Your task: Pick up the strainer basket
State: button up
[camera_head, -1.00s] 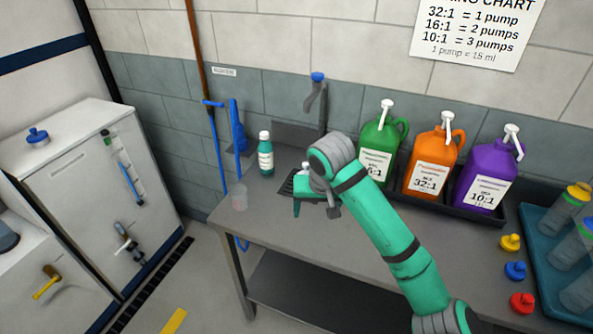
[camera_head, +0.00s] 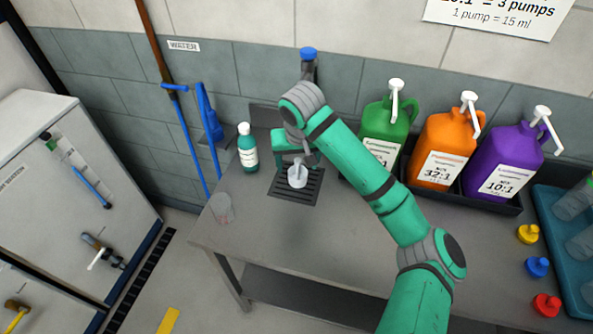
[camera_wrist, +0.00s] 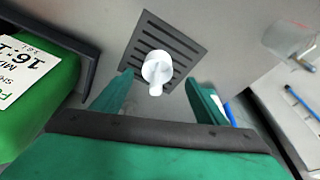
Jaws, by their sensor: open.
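The strainer basket (camera_head: 297,179) seems to be the small whitish-grey cup with an upright stem, standing on the dark slotted drain grate (camera_head: 312,192). In the wrist view the basket (camera_wrist: 157,67) shows pale and round over the grate (camera_wrist: 148,32), just ahead of and between my fingers. My gripper (camera_head: 296,160) is above and behind it in the head view, with its green fingers apart. In the wrist view my gripper (camera_wrist: 158,88) is open and empty. I cannot tell the exact height gap between the fingertips and the basket.
A teal bottle (camera_head: 248,152) stands left of the grate, and a clear cup (camera_head: 222,208) sits near the table's left edge. Green (camera_head: 378,135), orange (camera_head: 443,150) and purple (camera_head: 505,160) pump jugs stand to the right. The tap (camera_head: 308,65) is behind.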

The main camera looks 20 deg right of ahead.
aim_at(298, 169)
jog(key=x, duration=0.6)
jog(key=shift+w+d+f, duration=0.15)
jog(key=shift+w, duration=0.15)
jog(key=shift+d+f, duration=0.3)
jog(key=shift+f, duration=0.35)
jog(key=shift+a, duration=0.1)
jog(key=c, duration=1.2)
jog(key=shift+w+r, duration=0.1)
jog(key=shift+w, duration=0.05)
jog(key=shift+w+r, duration=0.1)
jog(key=shift+r, duration=0.35)
jog(key=shift+a+r, duration=0.2)
jog(key=shift+r, duration=1)
jog(key=s+a+r, duration=0.6)
jog(key=s+r, duration=0.3)
jog(key=s, duration=0.3)
jog(key=shift+s+a+r, duration=0.15)
jog(key=shift+s+r, duration=0.15)
jog(key=shift+s, duration=0.05)
